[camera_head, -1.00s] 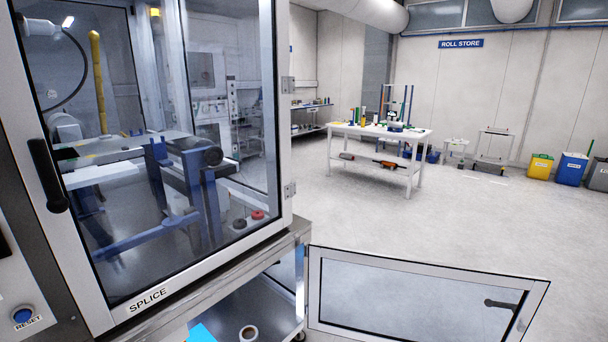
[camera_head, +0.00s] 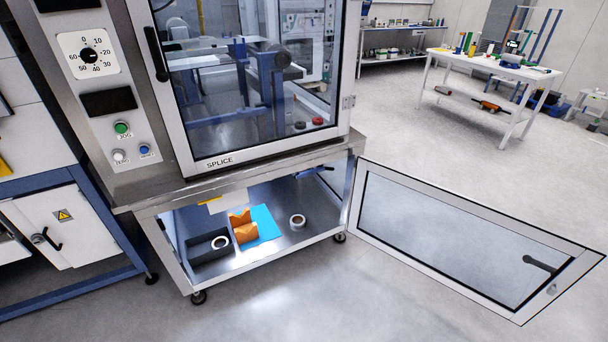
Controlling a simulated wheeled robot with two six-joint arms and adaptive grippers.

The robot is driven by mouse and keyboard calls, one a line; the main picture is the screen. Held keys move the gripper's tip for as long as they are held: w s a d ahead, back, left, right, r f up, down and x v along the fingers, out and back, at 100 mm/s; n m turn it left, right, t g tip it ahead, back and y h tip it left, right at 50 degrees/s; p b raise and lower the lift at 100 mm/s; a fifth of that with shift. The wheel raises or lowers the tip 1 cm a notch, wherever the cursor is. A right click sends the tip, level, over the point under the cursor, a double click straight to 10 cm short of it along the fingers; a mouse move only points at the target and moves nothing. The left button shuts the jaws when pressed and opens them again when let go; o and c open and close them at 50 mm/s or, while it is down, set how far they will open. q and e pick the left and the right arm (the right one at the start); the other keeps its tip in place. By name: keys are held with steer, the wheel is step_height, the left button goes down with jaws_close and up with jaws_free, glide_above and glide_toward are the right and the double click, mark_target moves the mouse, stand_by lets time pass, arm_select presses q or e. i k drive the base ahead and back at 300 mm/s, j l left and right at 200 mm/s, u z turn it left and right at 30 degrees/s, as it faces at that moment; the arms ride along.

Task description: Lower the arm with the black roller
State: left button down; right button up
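The splice machine stands left of centre behind a glazed door (camera_head: 222,120) with a black handle (camera_head: 157,54); this door looks shut. Behind the glass is a blue frame (camera_head: 266,85) with a black roller (camera_head: 275,59) at its top right end. The roller sits raised above the blue cross bar. Glass reflections make the exact joint of its arm hard to tell. Neither of my grippers shows in this view.
Below, a lower door (camera_head: 450,235) stands wide open to the right. The lower shelf holds orange blocks (camera_head: 243,228), a blue sheet (camera_head: 262,222) and tape rolls (camera_head: 297,221). A control panel (camera_head: 115,125) is at left. A white table (camera_head: 490,68) stands back right; floor between is clear.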

mark_target(296, 176)
steer(key=i+l+u, duration=0.45)
steer(key=i, duration=0.5)
steer(key=i+l+u, duration=0.5)
steer(key=i+l, duration=0.3)
steer(key=l, duration=0.1)
